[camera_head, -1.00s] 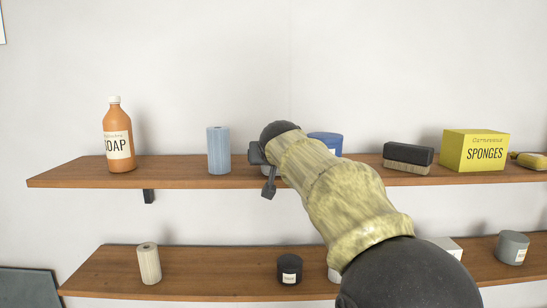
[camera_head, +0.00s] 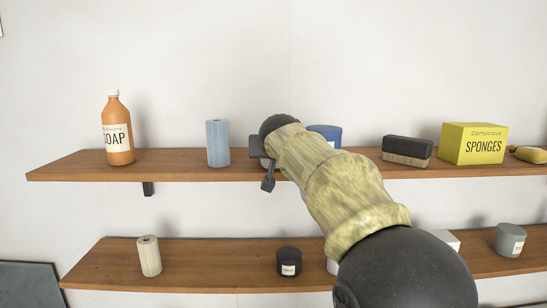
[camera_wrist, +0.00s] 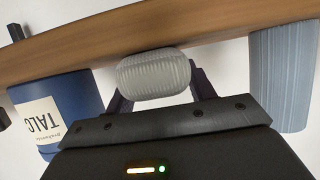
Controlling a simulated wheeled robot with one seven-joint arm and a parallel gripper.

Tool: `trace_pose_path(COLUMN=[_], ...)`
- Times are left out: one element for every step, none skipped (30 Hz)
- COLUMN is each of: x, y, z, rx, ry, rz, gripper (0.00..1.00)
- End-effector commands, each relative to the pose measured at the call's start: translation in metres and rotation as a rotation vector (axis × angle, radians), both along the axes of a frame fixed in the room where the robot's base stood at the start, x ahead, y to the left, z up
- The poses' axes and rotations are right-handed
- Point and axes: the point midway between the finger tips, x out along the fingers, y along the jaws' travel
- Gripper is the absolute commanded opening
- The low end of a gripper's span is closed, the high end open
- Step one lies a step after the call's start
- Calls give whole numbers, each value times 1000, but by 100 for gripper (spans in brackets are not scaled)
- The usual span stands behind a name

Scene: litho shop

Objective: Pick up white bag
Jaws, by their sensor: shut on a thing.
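A small pale grey-white ribbed bag (camera_wrist: 153,74) sits between the two dark fingers of my gripper (camera_wrist: 160,84) in the wrist view. The fingers press on it from both sides, so my gripper is shut on it. It lies right at the wooden shelf; I cannot tell whether it still touches the board. In the head view my gripper (camera_head: 263,161) is over the upper shelf, and my arm hides most of the bag.
On the upper shelf (camera_head: 75,168), a blue ribbed roll (camera_head: 217,143) stands close left of my gripper, a blue talc tin (camera_head: 329,133) close right. An orange soap bottle (camera_head: 117,138), a brush (camera_head: 407,150) and a yellow sponge box (camera_head: 474,144) stand farther off. A lower shelf (camera_head: 210,268) runs below.

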Motion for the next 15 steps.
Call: trace_pose_path(x=[0, 0, 0, 0, 0, 0, 0, 0, 0, 0, 0, 0, 0, 1, 1], y=[0, 1, 1, 1, 1, 0, 0, 0, 0, 0, 0, 0, 0, 0, 0], z=[0, 0, 1, 1, 2, 4, 6, 8, 11, 14, 18, 23, 27, 31, 37], rx=[0, 0, 0, 0, 0, 0, 0, 1, 2, 3, 2, 1, 2, 2, 2], ry=[0, 0, -1, -1, -2, -2, -2, -3, -3, -3, -4, -4, -5, -4, -4], rz=[1, 1, 1, 1, 1, 0, 0, 0, -2, -2, -1, 0, -1, -1, -2], gripper=[30, 30, 30, 30, 30, 30, 30, 30, 30, 30, 30, 30, 30, 30, 30])
